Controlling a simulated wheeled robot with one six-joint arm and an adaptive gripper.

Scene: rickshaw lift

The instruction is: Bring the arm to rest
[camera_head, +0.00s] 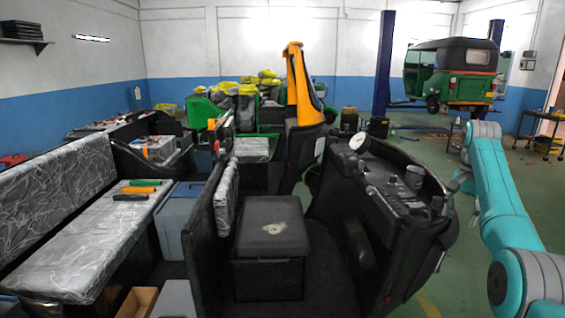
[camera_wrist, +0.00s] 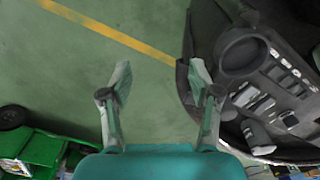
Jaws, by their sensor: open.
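My arm reaches in from the right side of the head view, bent, with teal and grey links. My gripper shows in the wrist view (camera_wrist: 158,85). Its two fingers stand wide apart with nothing between them but green floor below. The right finger is close to the edge of the black dashboard (camera_wrist: 235,75) in the picture; I cannot tell whether it touches. In the head view the dashboard (camera_head: 395,205) stands left of my arm, and my gripper's fingers cannot be made out there.
A green rickshaw (camera_head: 455,75) is at the back right near blue posts (camera_head: 384,65). A dark cart (camera_head: 545,135) stands far right. Green floor is open behind the arm.

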